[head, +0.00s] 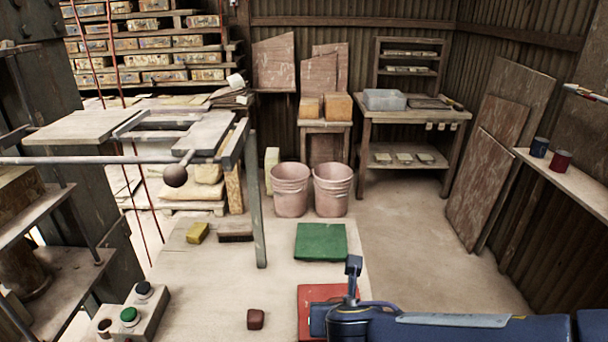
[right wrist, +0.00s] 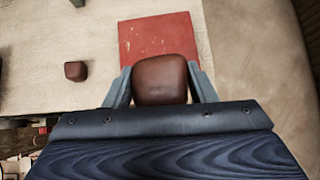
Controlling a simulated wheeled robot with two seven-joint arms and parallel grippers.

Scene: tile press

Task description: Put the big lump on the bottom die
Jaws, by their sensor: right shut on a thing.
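My right gripper (right wrist: 160,72) is shut on a big brown lump (right wrist: 163,88), with one finger on each side of it in the right wrist view. In the head view the same gripper (head: 352,270) is at the lower right over the red mat (head: 313,297), and the lump is hidden there. A smaller brown lump (head: 255,319) lies on the table left of the red mat; it also shows in the right wrist view (right wrist: 75,71). I cannot make out the bottom die for certain. My left gripper is not in view.
A green mat (head: 321,241) lies farther back on the table. A yellow sponge (head: 198,232) and a brown brush or block (head: 235,232) lie left of it. A button box (head: 135,314) stands at the lower left. A metal bar with a ball end (head: 175,175) juts in above the table.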

